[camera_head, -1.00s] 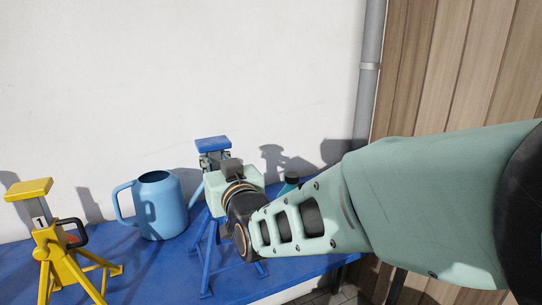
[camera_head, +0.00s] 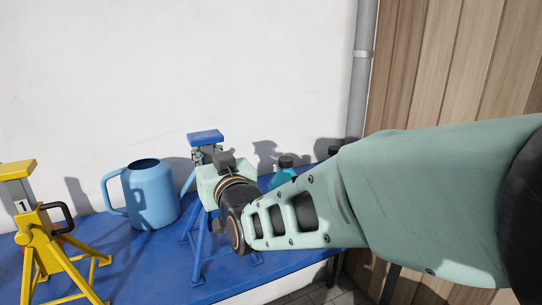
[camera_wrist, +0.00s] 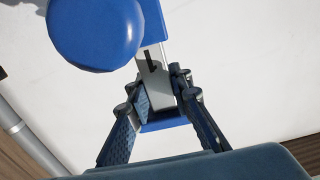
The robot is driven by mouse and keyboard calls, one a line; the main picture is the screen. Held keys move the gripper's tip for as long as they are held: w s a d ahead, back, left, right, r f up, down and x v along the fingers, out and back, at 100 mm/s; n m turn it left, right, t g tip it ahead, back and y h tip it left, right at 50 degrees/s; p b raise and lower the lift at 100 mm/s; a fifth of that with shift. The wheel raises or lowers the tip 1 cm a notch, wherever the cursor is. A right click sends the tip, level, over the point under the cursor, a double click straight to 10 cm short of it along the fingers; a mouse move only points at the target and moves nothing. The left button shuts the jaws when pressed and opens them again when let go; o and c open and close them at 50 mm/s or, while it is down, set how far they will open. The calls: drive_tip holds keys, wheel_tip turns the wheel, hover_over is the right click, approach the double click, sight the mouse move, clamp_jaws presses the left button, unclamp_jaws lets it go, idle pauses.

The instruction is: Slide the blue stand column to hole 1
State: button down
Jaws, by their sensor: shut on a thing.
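The blue stand is on the bench in the head view, with its blue top plate (camera_head: 205,137) over a grey column and its splayed blue legs (camera_head: 197,255) below. My gripper (camera_wrist: 167,97) is shut on the grey column (camera_wrist: 153,78) in the wrist view, one finger on each side. My wrist covers the middle of the stand in the head view. A large round blue part (camera_wrist: 95,32) is close to the wrist camera; I cannot tell what it belongs to. No hole number on the blue stand is readable.
A yellow stand (camera_head: 40,235) marked 1 is at the left. A blue jug (camera_head: 151,196) is just left of the blue stand. A teal bottle (camera_head: 284,175) with a dark cap is behind my forearm. The white wall is behind the blue bench (camera_head: 140,270).

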drive_tip(key=shift+s+f, duration=0.1)
drive_tip(key=shift+f, duration=0.1)
drive_tip(key=c, duration=1.7)
unclamp_jaws()
drive_tip(key=shift+r, duration=0.15)
drive_tip(key=shift+r, duration=0.1)
